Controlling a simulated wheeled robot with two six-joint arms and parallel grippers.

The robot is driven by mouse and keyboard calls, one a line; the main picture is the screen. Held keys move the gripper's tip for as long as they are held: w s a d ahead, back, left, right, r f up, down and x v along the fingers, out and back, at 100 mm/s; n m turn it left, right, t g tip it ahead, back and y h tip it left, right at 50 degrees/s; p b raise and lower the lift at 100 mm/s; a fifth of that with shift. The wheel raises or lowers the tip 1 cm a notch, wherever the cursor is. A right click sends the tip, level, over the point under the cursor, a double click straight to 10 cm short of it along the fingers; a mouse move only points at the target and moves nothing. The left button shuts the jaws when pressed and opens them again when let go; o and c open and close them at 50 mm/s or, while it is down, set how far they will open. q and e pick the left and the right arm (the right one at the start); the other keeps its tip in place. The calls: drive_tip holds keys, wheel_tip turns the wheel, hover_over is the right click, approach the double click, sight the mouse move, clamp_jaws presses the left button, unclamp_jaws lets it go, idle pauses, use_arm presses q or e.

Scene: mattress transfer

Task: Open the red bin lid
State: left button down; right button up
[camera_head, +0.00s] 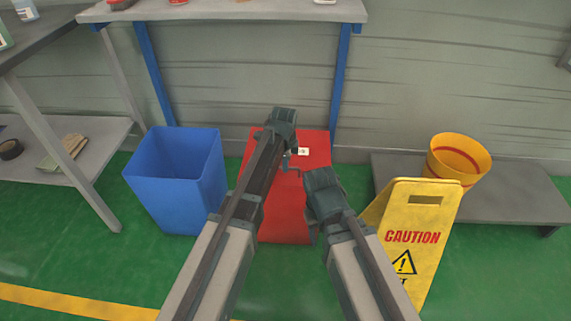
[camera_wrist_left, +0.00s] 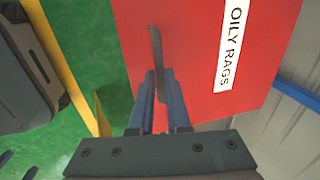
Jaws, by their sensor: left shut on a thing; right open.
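The red bin (camera_head: 285,222) stands on the floor at the centre of the head view, partly hidden behind my arms. Its red lid (camera_wrist_left: 195,50) fills much of the left wrist view, with a white "OILY RAGS" label (camera_wrist_left: 232,40). My left gripper (camera_head: 287,160) is over the red top; in the left wrist view its fingers (camera_wrist_left: 160,90) are shut on a thin dark lid handle (camera_wrist_left: 156,45). I cannot tell whether the lid is raised. My right gripper (camera_head: 320,195) is open, to the right of the left one and over the bin's right side; its fingertips are hard to make out.
A blue bin (camera_head: 175,175) stands close on the left. A yellow caution sign (camera_head: 420,220) stands on the right, before a yellow bucket (camera_head: 457,160) on a low grey shelf (camera_head: 520,195). A table (camera_head: 230,12) on blue legs is behind. Green floor is clear at front left.

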use_arm(q)
drive_tip(key=w+r+g+p, duration=0.1)
drive_tip(key=w+r+p, duration=0.8)
drive_tip(key=r+p, duration=0.5)
drive_tip(key=shift+w+r, duration=0.25)
drive_tip(key=shift+r, duration=0.05)
drive_tip(key=c, duration=0.9)
unclamp_jaws()
drive_tip(key=shift+w+f, duration=0.1)
drive_tip(key=shift+f, duration=0.1)
drive_tip(key=shift+s+r, duration=0.1)
drive_tip(key=shift+s, duration=0.1)
